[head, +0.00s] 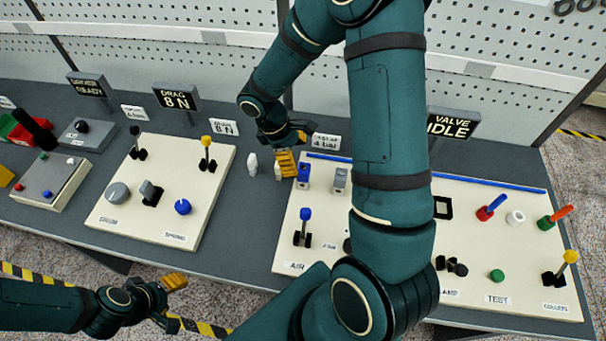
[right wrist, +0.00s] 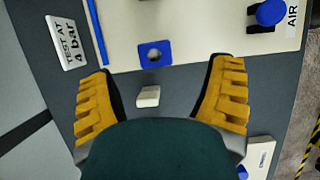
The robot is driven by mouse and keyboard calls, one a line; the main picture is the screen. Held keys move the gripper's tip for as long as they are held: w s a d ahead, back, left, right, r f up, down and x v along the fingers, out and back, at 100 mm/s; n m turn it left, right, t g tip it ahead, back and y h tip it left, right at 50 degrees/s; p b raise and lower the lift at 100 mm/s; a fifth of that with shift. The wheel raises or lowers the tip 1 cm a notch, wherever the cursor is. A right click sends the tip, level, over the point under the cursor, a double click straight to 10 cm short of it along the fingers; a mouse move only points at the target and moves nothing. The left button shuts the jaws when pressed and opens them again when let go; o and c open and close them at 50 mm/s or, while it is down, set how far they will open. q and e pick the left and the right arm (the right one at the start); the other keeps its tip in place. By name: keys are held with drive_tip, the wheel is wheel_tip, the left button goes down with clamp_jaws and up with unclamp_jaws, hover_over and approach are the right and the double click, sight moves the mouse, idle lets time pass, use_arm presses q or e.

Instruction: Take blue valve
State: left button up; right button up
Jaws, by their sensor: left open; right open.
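A blue block (head: 303,173) stands at the back left corner of the right cream panel, beside a grey block (head: 340,179). In the right wrist view a blue square with a round hole (right wrist: 144,53) lies just beyond my open fingers. A blue-knobbed lever (head: 305,214) stands nearer the front; its blue knob also shows in the right wrist view (right wrist: 270,12). No label marks which blue part is the valve. My right gripper (head: 290,160) is open and empty, just left of the blue block. My left gripper (head: 174,281) is open and empty, off the bench's front edge.
A small white block (right wrist: 148,96) lies between my right fingers on the dark bench. A left cream panel (head: 115,228) carries knobs and levers. My right arm hides the right panel's middle. Signs (head: 178,96) line the back.

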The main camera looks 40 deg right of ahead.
sight(303, 167)
drive_tip(key=x, duration=0.7)
drive_tip(key=shift+w+d+f, duration=0.2)
drive_tip(key=shift+w+d, duration=0.05)
drive_tip(key=c, duration=1.3)
drive_tip(key=shift+c, duration=0.3)
